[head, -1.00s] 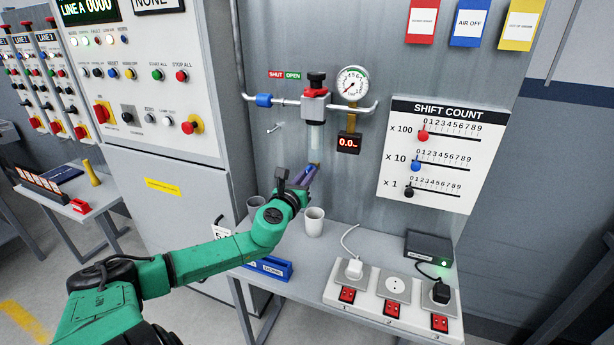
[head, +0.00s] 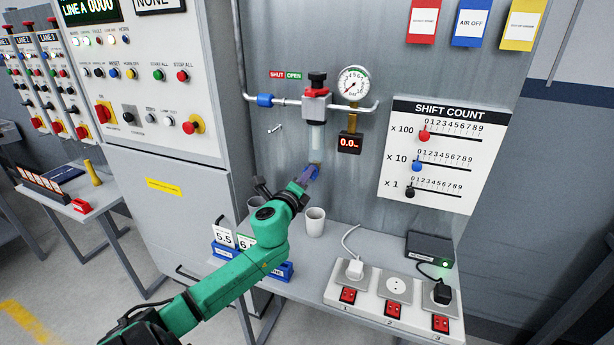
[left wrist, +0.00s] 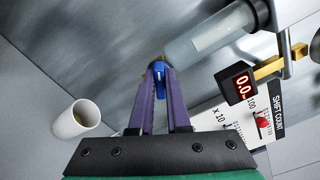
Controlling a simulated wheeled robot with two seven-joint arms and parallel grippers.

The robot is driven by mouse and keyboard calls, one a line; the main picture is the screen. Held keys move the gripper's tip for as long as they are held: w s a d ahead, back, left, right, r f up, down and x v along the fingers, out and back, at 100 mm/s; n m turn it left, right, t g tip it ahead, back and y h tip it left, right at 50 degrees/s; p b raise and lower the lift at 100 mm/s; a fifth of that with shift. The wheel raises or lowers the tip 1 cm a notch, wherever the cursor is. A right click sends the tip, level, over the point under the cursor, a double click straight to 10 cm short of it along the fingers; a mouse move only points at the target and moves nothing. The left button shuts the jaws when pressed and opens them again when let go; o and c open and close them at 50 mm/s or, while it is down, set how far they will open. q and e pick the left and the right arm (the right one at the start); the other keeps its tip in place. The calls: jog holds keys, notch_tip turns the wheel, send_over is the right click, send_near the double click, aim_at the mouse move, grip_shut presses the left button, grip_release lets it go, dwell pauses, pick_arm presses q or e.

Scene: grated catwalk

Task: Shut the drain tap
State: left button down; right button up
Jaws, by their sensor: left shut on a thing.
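The filter bowl (head: 316,137), a clear cylinder, hangs under the red-collared regulator (head: 317,103) on the wall pipe. The drain tap is at the bowl's bottom end; in the left wrist view its small blue part (left wrist: 159,78) shows between my purple fingertips, with a brass-coloured bit just beyond. My left gripper (head: 312,171) is right below the bowl, shut on the drain tap. It also shows in the left wrist view (left wrist: 160,72). The fingers hide much of the tap, and I cannot tell its turn position. My right gripper is not in view.
A gauge (head: 354,83) and a red-digit display (head: 349,144) are right of the bowl. A socket strip (head: 390,299) lies at the bench's front right.

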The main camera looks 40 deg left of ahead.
pick_arm(q)
jog(key=n, duration=0.5)
jog(key=shift+n+p, duration=0.3)
jog(key=shift+f, duration=0.1)
dwell(0.3)
jog(key=c, duration=0.9)
grip_release()
jog(key=b+v, duration=0.2)
jog(key=v, duration=1.2)
jog(key=shift+s+d, duration=0.1)
jog(key=shift+s, duration=0.15)
